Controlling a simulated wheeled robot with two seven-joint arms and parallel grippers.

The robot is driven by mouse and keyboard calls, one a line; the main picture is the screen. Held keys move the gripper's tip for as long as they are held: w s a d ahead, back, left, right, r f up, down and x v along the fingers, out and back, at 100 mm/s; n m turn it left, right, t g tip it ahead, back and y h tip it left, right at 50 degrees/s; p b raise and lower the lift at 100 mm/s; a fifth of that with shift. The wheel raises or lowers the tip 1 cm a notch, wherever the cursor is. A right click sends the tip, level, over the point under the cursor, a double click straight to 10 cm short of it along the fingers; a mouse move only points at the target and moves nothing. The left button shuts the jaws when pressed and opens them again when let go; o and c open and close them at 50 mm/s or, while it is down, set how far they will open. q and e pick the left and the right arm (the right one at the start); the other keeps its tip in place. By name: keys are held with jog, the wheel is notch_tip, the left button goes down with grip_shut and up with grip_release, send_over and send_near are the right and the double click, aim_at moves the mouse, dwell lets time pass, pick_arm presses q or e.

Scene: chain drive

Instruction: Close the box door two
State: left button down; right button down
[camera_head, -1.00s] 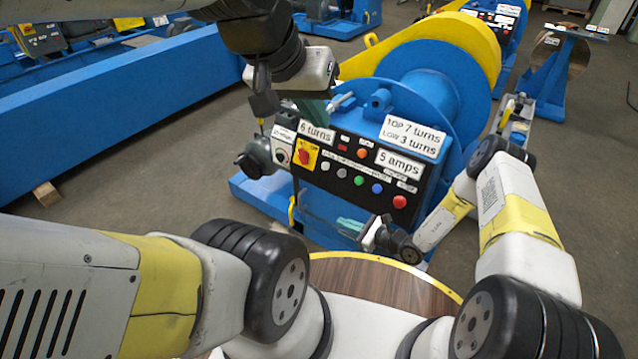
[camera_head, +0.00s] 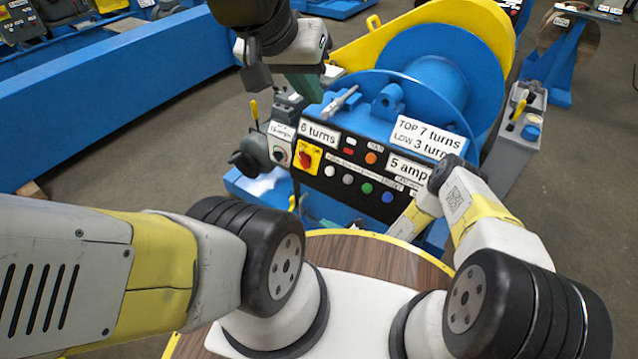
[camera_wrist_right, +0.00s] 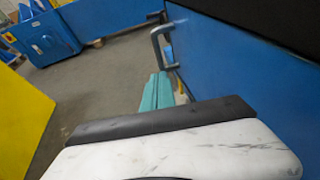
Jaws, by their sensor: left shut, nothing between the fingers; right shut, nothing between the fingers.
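In the right wrist view a blue panel (camera_wrist_right: 225,75) fills the right side, with a grey bar handle (camera_wrist_right: 157,48) near its left edge. I cannot tell whether this panel is box door two or how far it stands open. My right gripper (camera_wrist_right: 157,88) shows its teal fingers shut and empty, below the handle and beside the panel, contact unclear. In the head view only a bit of it shows, low in front of the machine, mostly hidden by my arm. My left gripper (camera_head: 304,88) is shut and empty above the left end of the control panel (camera_head: 350,170).
The blue machine with its drum (camera_head: 440,85) and yellow guard (camera_head: 480,30) stands ahead. A grey box (camera_head: 518,130) stands to its right. A long blue beam (camera_head: 120,95) lies at left. A round wooden-topped surface (camera_head: 385,258) is close in front of me. Grey floor is free at left.

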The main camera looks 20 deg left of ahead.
send_near(302, 210)
jog(key=x, duration=0.5)
jog(key=shift+f, duration=0.3)
jog(key=shift+w+a, duration=0.45)
jog(key=shift+a, duration=0.15)
